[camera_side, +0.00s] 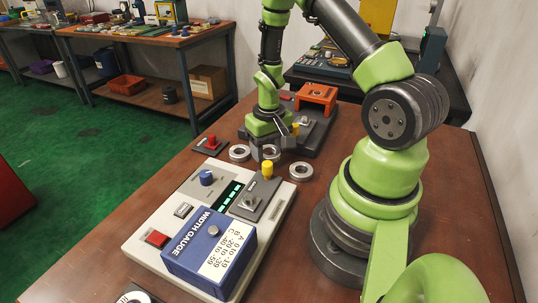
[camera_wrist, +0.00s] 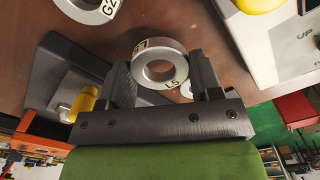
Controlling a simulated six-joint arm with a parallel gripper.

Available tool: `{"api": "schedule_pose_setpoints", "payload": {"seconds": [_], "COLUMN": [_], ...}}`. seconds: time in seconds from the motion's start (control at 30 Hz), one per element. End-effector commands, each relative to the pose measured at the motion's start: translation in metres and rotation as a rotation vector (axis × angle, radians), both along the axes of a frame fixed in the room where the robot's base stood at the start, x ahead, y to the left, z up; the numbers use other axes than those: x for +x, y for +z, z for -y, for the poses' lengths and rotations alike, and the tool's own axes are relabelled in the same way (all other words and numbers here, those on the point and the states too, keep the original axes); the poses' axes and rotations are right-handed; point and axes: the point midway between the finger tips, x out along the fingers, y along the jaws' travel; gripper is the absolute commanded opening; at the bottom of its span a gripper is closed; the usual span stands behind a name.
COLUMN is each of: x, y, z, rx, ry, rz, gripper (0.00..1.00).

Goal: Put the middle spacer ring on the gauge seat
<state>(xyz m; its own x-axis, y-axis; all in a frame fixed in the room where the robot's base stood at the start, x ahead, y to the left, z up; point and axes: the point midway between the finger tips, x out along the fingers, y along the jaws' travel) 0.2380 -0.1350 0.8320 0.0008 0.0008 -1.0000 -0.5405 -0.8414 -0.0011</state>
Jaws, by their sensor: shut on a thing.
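The middle spacer ring (camera_wrist: 148,51), a silver ring marked "L5", sits between the two dark jaws of my gripper (camera_wrist: 163,85) in the wrist view. My gripper (camera_side: 271,150) is shut on it in the side view, where the ring shows small and partly covered by the jaws. I cannot tell whether the ring clears the table. The width gauge (camera_side: 143,240) is a white box with a blue block, in front of my gripper. Its grey plate with a yellow knob bears what looks like the gauge seat (camera_side: 250,202), apart from the ring.
A loose ring (camera_side: 234,154) lies left of my gripper and another (camera_side: 301,178) lies right. A ring marked "G2" (camera_wrist: 92,14) shows in the wrist view. A dark fixture with an orange bracket (camera_side: 317,93) stands behind. A small red-button plate (camera_side: 209,146) is at the left.

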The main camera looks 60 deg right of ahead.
Motion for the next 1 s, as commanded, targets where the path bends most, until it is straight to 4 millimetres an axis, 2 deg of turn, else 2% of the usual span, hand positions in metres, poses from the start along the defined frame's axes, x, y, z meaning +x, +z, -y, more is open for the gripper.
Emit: {"api": "schedule_pose_setpoints", "payload": {"seconds": [0.2, 0.37, 0.47, 0.57, 0.8, 0.9, 1.0], "x": [0.001, 0.001, 0.002, 0.003, -0.008, -0.018, -0.026], "y": [0.043, 0.065, 0.073, 0.079, 0.088, 0.091, 0.093], "z": [0.001, 0.0, -0.009, -0.033, -0.111, -0.135, -0.15], "rx": [-0.004, -0.004, -0.002, 0.0, 0.001, 0.001, 0.001], "ry": [-0.001, 0.002, 0.029, 0.099, 0.344, 0.426, 0.484], "rz": [0.007, 0.004, 0.002, 0.0, 0.001, 0.001, 0.001], "gripper": [0.29, 0.29, 0.29, 0.29, 0.29, 0.29, 0.29]}}
